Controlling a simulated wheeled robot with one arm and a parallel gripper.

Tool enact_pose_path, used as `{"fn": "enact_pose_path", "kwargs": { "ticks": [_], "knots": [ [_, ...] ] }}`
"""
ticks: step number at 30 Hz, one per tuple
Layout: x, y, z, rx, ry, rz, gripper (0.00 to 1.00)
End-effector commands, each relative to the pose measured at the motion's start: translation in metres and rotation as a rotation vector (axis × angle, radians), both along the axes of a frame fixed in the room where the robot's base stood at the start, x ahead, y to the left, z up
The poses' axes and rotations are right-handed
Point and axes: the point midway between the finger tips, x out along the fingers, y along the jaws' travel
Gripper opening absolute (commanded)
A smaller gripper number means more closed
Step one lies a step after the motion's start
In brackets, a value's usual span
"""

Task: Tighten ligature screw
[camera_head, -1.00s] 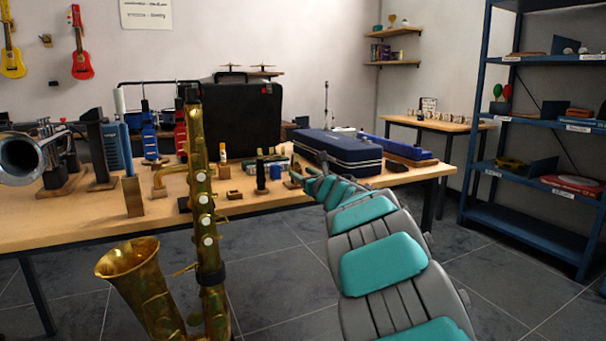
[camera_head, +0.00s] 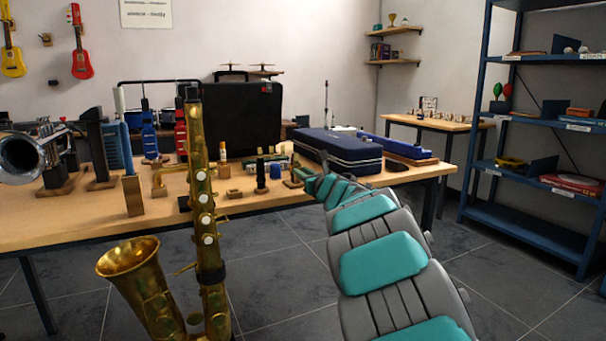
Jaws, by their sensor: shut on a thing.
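My arm reaches from the bottom right to the table's front edge. My gripper (camera_head: 292,171) is at its far end, very small, among the small items on the table. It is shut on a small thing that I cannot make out. A dark upright piece (camera_head: 261,172), perhaps a mouthpiece, stands on a wooden block just left of it. No ligature or screw can be told apart at this size. A brass saxophone (camera_head: 206,220) stands upright in front of the table, its bell (camera_head: 128,257) to the left.
The wooden table (camera_head: 60,225) also carries a trumpet (camera_head: 25,152), a black case (camera_head: 243,115), a dark blue case (camera_head: 337,150) and several small stands. A blue shelf rack (camera_head: 520,218) is at the right. The grey floor between is clear.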

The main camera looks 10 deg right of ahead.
Motion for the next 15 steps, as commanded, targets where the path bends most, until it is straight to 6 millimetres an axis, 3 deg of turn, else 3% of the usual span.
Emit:
{"fn": "enact_pose_path", "kwargs": {
  "ticks": [15],
  "knots": [
    [-0.0001,-0.0008,-0.0009,0.16,0.042,-0.001,0.0]
  ]
}}
